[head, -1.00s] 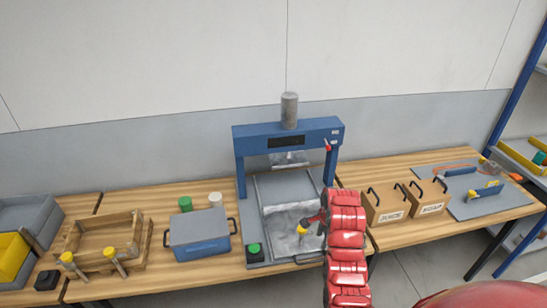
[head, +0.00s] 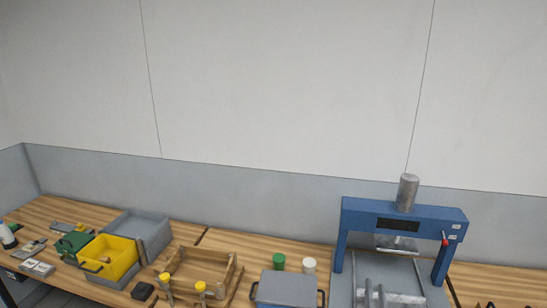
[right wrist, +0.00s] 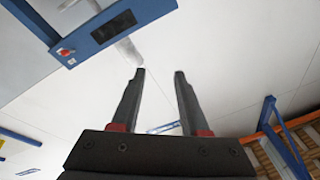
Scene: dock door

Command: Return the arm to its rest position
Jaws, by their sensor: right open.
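My right gripper (right wrist: 160,72) is open in the right wrist view, with two dark fingers apart and nothing between them. The fingers stand against the pale wall. The press also shows in the right wrist view (right wrist: 100,32) at the upper left, apart from the fingers. The rest of my right arm is out of the head view. My left gripper is not in view.
Wooden benches hold a wooden crate (head: 238,262), a blue-grey lidded box (head: 285,288), a green jar (head: 279,261), a white jar (head: 309,265), a yellow bin (head: 122,264) and a grey bin (head: 155,238). The wall (head: 270,90) above is bare.

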